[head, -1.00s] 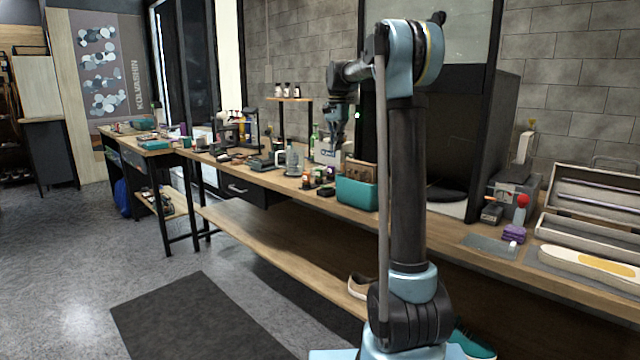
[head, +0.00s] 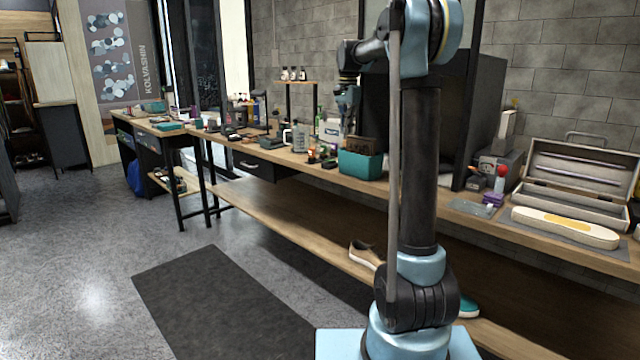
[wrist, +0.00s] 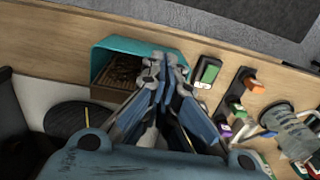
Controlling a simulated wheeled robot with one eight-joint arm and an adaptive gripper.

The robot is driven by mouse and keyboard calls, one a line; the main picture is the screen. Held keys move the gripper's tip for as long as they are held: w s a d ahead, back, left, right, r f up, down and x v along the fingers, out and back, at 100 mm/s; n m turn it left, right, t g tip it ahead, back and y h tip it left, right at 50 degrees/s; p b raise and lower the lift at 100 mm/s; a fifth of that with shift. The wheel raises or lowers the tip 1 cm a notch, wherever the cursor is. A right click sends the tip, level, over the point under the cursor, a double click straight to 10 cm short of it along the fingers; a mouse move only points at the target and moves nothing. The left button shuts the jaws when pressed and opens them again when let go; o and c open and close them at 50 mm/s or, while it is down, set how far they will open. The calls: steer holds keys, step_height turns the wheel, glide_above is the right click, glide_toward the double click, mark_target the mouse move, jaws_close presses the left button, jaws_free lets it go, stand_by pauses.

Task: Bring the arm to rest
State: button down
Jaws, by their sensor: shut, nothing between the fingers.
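My gripper (head: 346,116) is at the end of my raised, folded arm, over the back part of the long workbench (head: 465,212) in the head view. In the wrist view my gripper (wrist: 165,72) points down with its fingers together and nothing between them. Below it and a little to the left is a teal bin (wrist: 103,66) with a brown brush-like thing inside. The teal bin (head: 360,165) also shows in the head view, just below and right of the gripper. My gripper appears apart from it.
Small bottles (head: 312,155) and a white sign box (head: 331,131) crowd the bench near my gripper. An open case (head: 575,180) and a white insole-like piece (head: 565,228) lie at right. Shoes (head: 366,255) stand on the lower shelf. The floor around the dark mat (head: 215,300) is clear.

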steer(key=s+d+f+n, duration=0.2)
steer(key=s+f, duration=0.1)
steer(key=s, duration=0.6)
steer(key=s+d+f+n+t, duration=0.1)
steer(key=s+d+f, duration=0.15)
steer(key=s, duration=0.55)
steer(key=s+d+f+n, duration=0.2)
steer(key=s+f, duration=0.1)
steer(key=s, duration=0.6)
steer(key=s+d+f+n+t, duration=0.1)
steer(key=s+f+n, duration=0.3)
steer(key=s+f, duration=1.5)
steer(key=shift+d+f, duration=0.15)
steer(key=shift+d, duration=0.45)
